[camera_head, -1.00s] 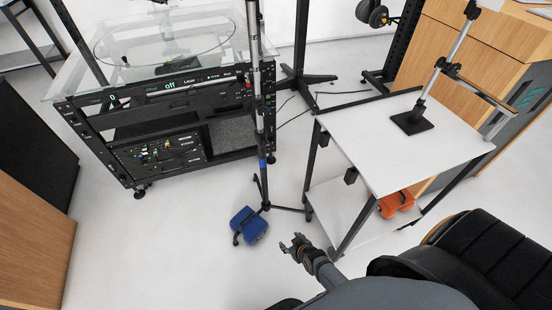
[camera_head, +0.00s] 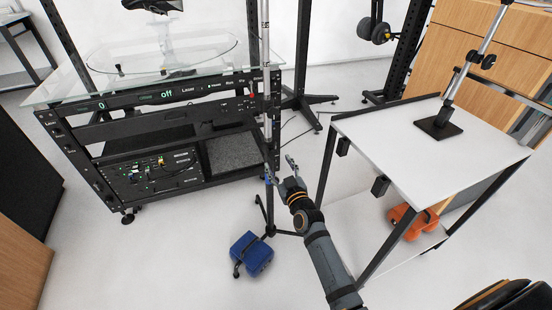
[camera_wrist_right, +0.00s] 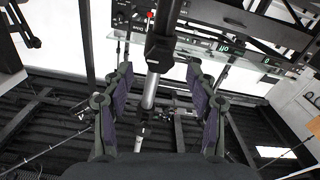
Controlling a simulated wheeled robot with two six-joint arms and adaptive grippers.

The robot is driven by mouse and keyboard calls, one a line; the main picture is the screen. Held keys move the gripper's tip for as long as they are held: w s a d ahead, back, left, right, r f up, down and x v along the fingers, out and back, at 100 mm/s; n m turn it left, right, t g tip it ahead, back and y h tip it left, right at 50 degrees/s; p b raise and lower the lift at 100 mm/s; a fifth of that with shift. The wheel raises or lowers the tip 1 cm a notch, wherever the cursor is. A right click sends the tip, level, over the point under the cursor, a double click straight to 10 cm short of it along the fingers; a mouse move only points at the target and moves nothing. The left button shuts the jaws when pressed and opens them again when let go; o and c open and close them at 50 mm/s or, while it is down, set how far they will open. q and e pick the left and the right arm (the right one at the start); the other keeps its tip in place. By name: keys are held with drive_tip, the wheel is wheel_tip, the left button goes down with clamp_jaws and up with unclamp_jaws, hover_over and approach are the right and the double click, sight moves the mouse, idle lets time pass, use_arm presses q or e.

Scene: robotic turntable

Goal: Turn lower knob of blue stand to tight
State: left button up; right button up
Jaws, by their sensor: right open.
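The stand (camera_head: 264,60) is a thin upright pole in front of the turntable rack, with dark legs and a blue weight bag (camera_head: 251,254) at its foot. My right gripper (camera_head: 281,167) is raised at the pole's lower part, with its fingers apart. In the right wrist view the pole (camera_wrist_right: 150,92) runs between the open fingers of the gripper (camera_wrist_right: 160,78), and I see no finger closed on it. A black collar (camera_wrist_right: 158,50) sits on the pole just past the fingertips. I cannot tell the knob's turn state. My left gripper is out of view.
The black turntable rack (camera_head: 120,150) with a glass top stands behind the pole to the left. A white table (camera_head: 400,150) with a clamp stand stands close on the right of my arm. An orange bag (camera_head: 410,222) lies on its lower shelf.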

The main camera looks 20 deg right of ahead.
sight(274, 157)
drive_tip(key=shift+w, duration=1.8)
drive_tip(key=c, duration=1.2)
drive_tip(key=shift+o, duration=0.2)
